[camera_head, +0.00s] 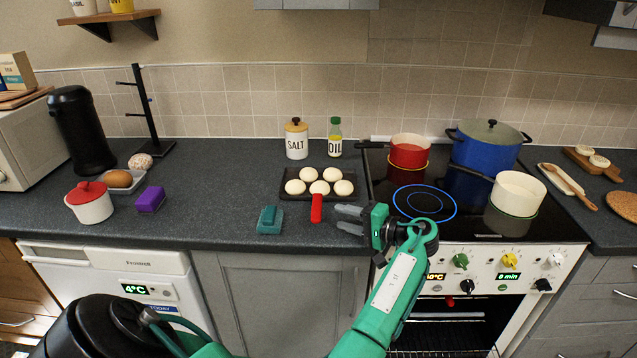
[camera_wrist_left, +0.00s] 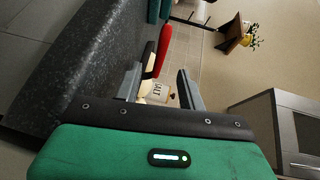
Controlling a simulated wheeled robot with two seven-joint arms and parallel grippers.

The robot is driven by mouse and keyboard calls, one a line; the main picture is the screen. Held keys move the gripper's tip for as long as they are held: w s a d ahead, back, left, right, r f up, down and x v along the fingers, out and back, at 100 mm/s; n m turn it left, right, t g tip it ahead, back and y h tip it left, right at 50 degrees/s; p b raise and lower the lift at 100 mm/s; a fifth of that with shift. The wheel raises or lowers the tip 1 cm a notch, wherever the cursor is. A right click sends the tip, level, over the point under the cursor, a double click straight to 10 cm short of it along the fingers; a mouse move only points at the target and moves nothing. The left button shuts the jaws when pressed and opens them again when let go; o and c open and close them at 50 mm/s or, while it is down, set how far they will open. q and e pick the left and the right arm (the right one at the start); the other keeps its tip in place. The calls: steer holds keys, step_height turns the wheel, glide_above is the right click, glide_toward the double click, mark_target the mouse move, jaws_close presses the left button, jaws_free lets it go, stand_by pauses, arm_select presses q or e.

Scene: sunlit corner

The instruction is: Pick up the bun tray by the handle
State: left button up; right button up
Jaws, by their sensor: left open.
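The bun tray (camera_head: 287,192) is a dark tray with several pale round buns, lying on the dark counter. Its red handle (camera_head: 316,208) points toward the counter's front edge. My left gripper (camera_head: 347,219) is open and empty, just right of the handle, with its fingers pointing left toward it. In the left wrist view, the red handle (camera_wrist_left: 163,50) shows beyond the open fingers (camera_wrist_left: 160,72), apart from them. My right gripper is not in view.
A teal block-like object (camera_head: 270,220) lies left of the handle near the counter edge. The salt jar (camera_head: 296,140) and oil bottle (camera_head: 335,137) stand behind the tray. The stove (camera_head: 463,228) with a red pot (camera_head: 409,151) is to the right.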

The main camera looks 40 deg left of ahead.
arm_select(q)
steer(key=shift+s+a, duration=0.2)
steer(key=shift+a, duration=0.5)
steer(key=shift+a+f, duration=0.15)
steer(key=shift+a, duration=0.3)
steer(key=p+x, duration=0.1)
steer(key=x, duration=0.1)
steer(key=p+x, duration=0.1)
steer(key=x, duration=0.1)
steer(key=shift+s+a, duration=0.25)
steer(key=shift+a, duration=0.2)
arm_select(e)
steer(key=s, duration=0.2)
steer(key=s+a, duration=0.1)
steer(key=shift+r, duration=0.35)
arm_select(q)
steer(key=shift+c, duration=0.4)
jaws_close()
